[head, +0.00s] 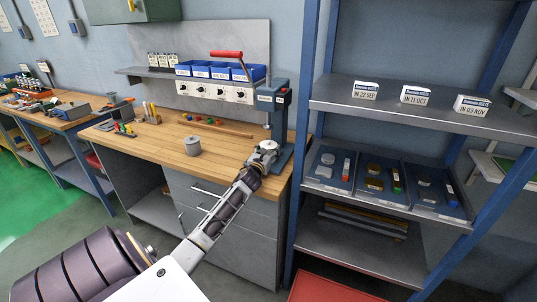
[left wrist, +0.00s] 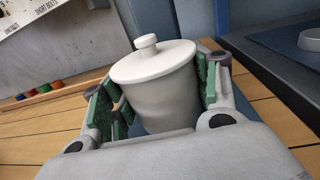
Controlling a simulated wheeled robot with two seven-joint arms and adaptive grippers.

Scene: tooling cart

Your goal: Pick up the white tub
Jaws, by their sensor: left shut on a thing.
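The white tub (left wrist: 160,90) fills the middle of the left wrist view, with a flat lid and a round knob on top. It stands between the green-padded fingers of my left gripper (left wrist: 158,102), which is shut on its sides. In the head view my left gripper (head: 264,155) is at the right end of the wooden bench, in front of the blue-grey press. There the white tub's lid (head: 268,146) shows small between the fingers, and the body is mostly hidden. I cannot tell whether the tub touches the bench. My right gripper is not in view.
A grey lidded tub (head: 192,146) stands on the wooden bench (head: 222,152) to the left. The press (head: 281,120) rises close behind my left gripper. A shelf rack with a blue post (head: 306,120) stands to the right. The bench between the grey tub and my gripper is clear.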

